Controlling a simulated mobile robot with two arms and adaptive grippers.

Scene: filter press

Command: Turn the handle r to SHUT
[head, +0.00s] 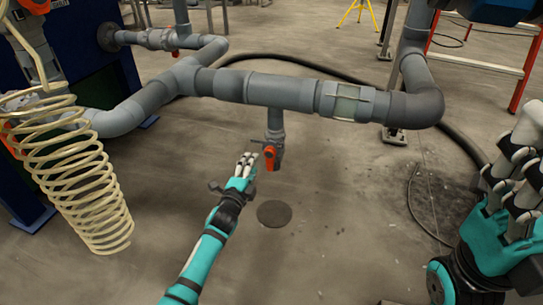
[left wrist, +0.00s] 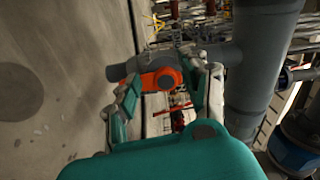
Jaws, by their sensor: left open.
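The orange-red handle r (head: 269,158) sits on a small grey valve (head: 276,135) that hangs below the horizontal grey pipe. My left gripper (head: 247,165) is open just left of the handle. In the left wrist view the handle (left wrist: 163,82) shows between the spread fingers of the left gripper (left wrist: 172,92). I cannot tell whether a finger touches it. Any SHUT marking is too small to read. My right gripper (head: 518,170) is at the right edge, far from the valve, and I cannot tell how its fingers stand.
The thick grey pipe (head: 275,92) with a sight glass (head: 347,104) runs above the valve. A cream coiled hose (head: 75,165) hangs at the left. A black hose (head: 455,135) lies on the floor at right. The floor (head: 330,235) below the valve is clear around a round drain (head: 274,213).

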